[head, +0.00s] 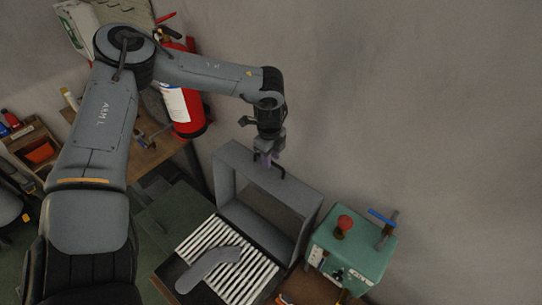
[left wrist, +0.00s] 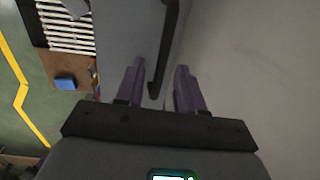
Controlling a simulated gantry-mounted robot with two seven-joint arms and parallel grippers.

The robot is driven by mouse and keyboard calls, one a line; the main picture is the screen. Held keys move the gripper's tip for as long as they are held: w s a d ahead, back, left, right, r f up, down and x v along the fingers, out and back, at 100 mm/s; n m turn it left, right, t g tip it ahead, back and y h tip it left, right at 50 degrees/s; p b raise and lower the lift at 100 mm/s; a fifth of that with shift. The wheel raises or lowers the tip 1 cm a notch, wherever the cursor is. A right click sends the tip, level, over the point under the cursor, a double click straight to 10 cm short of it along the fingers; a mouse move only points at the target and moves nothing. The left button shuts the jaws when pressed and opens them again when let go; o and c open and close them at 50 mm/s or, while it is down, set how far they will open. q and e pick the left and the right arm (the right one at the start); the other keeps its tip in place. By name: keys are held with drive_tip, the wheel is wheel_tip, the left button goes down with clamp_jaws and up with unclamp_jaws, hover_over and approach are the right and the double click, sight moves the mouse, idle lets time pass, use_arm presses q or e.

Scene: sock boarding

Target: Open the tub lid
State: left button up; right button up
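My left gripper (head: 266,160) is at that handle, pointing down. In the left wrist view, the purple fingers of the left gripper (left wrist: 159,82) are apart, with the dark handle (left wrist: 168,45) running between them; a gap shows beside it, and I cannot tell whether either finger touches it. My right gripper is not in view.
A grey sock-shaped piece (head: 208,268) lies on the white slats (head: 245,277). A green control box (head: 350,258) with a red button and blue-handled valve stands right of the lid. A red fire extinguisher (head: 183,100) is at the wall behind my left arm.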

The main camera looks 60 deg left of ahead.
use_arm(q)
drive_tip(key=shift+f, duration=0.15)
clamp_jaws()
idle(0.4)
